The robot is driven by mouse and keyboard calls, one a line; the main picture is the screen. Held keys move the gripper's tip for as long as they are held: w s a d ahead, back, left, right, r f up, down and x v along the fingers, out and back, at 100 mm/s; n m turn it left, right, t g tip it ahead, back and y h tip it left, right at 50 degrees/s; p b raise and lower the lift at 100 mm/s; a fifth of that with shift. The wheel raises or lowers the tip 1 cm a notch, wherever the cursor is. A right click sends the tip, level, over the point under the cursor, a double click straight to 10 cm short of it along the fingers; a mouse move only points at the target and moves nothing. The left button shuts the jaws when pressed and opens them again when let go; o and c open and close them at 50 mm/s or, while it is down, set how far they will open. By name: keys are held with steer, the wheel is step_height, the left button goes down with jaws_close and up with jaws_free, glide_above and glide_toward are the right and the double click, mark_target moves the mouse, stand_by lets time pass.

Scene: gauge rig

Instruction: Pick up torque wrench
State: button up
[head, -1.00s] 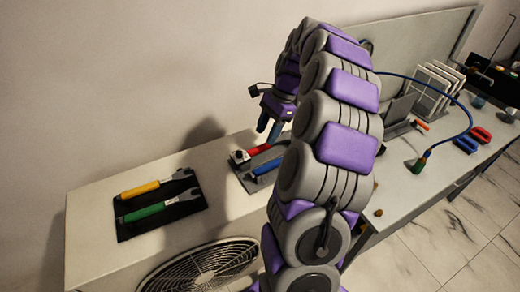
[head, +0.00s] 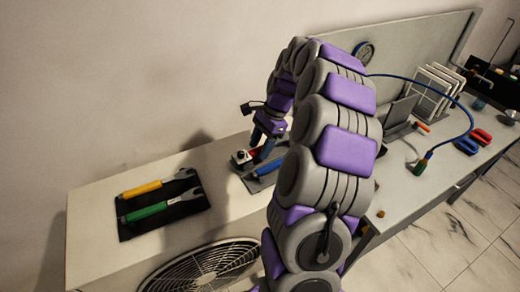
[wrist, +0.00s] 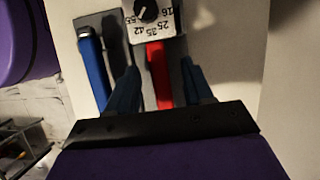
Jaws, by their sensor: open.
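The torque wrench has a red handle (wrist: 158,72) and a white head with a black dial and numbers (wrist: 150,16). It lies on a dark mat (head: 250,184), and its white head (head: 241,157) shows in the head view. My gripper (wrist: 157,82) is open, with one blue finger on each side of the red handle in the wrist view. I cannot tell whether the fingers touch the handle. In the head view my gripper (head: 262,146) is down at the wrench and partly hides the handle.
A blue-handled tool (head: 268,168) lies beside the wrench on the same mat. To the left, a yellow-handled tool (head: 142,189) and a green-handled tool (head: 147,211) lie on another dark mat. A round fan grille (head: 205,268) is in the cabinet front. Bare cabinet top separates the mats.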

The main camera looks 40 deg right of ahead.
steer(key=shift+a, duration=0.6)
steer(key=shift+d+f, duration=0.1)
steer(key=shift+d, duration=0.45)
steer(key=shift+d+f, duration=0.1)
steer(key=shift+d, duration=0.4)
steer(key=c, duration=0.3)
steer(key=shift+c, duration=0.8)
steer(key=shift+a+r, duration=0.2)
steer(key=shift+a, duration=0.65)
jaws_close()
steer(key=shift+d, duration=0.15)
